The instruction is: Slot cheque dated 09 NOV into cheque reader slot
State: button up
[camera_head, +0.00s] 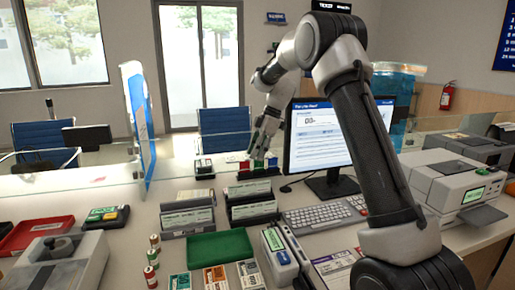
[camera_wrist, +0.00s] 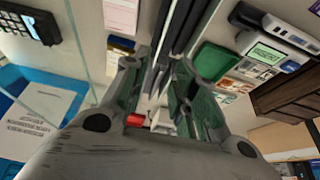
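My gripper (camera_head: 260,156) is at the back of the counter, just above a small row of red, green and blue-topped items (camera_head: 257,166). In the wrist view, my gripper (camera_wrist: 165,95) has its fingers apart, with a red piece and a white piece visible between them; I see no cheque held. Pale green slips stand in a left dark rack (camera_head: 187,218) and a right dark rack (camera_head: 252,209); their dates are too small to read. A narrow device with a green screen, apparently the cheque reader (camera_head: 276,245), stands at front centre. It also shows in the wrist view (camera_wrist: 268,52). Its slot is not clear.
A green tray (camera_head: 220,250) lies left of the narrow device. A keyboard (camera_head: 318,217) and a monitor (camera_head: 318,138) stand to the right, with a printer-like machine (camera_head: 452,190) beyond. Small rolls (camera_head: 152,258) stand at front left.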

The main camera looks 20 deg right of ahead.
send_near(249, 184)
jog(key=shift+x, duration=0.95)
jog(key=x, duration=0.8)
jog(key=shift+d, duration=0.1)
grip_shut()
notch_tip(249, 184, up, 11)
jog(key=shift+r, duration=0.2)
dwell(0.8)
